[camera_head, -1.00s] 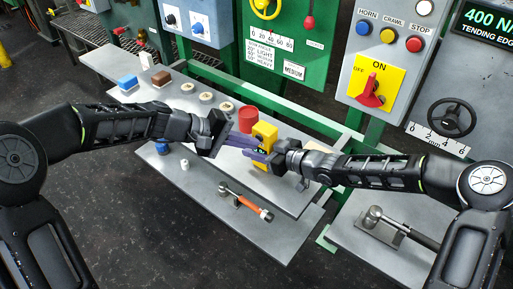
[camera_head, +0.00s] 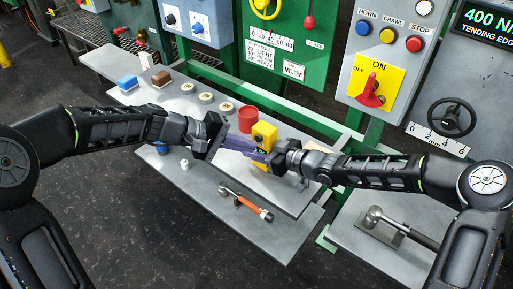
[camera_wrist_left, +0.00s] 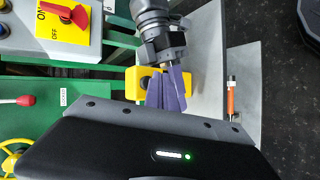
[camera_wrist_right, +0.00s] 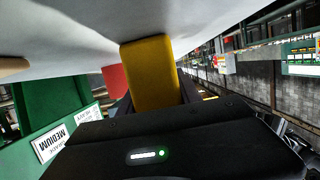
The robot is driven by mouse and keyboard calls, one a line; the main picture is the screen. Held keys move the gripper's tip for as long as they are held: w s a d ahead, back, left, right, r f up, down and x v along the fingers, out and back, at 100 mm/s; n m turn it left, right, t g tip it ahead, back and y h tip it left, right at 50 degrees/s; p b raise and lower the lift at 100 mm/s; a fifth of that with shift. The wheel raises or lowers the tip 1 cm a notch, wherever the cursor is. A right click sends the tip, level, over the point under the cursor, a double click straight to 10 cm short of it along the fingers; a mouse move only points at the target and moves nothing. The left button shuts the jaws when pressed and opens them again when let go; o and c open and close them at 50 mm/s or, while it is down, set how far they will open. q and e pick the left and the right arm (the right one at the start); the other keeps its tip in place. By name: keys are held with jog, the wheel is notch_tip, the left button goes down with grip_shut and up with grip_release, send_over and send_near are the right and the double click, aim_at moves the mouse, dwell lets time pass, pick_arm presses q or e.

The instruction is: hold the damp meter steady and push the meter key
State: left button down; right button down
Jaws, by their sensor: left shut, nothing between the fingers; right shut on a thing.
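The yellow damp meter (camera_head: 264,132) is held above the upper grey shelf in the head view. My right gripper (camera_head: 272,158) is shut on it from the right; the meter also fills the middle of the right wrist view (camera_wrist_right: 151,78). My left gripper (camera_head: 240,147) is shut and empty, its purple fingers pointing at the meter's face. In the left wrist view the purple fingers (camera_wrist_left: 167,92) overlap the yellow meter (camera_wrist_left: 146,78). They hide the meter key, and I cannot tell whether the fingertips touch it.
A red cylinder (camera_head: 248,119) stands just behind the meter. A tool with an orange handle (camera_head: 251,206) rests on the lower shelf. Control panels stand behind.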

pick_arm(q)
jog(key=s+a, duration=0.1)
jog(key=s, duration=0.1)
jog(key=s+a, duration=0.2)
jog(key=shift+s+a, duration=0.15)
jog(key=shift+s, duration=0.15)
pick_arm(e)
jog(key=c, duration=0.7)
grip_release()
jog(key=shift+c, duration=0.2)
jog(key=v, duration=1.2)
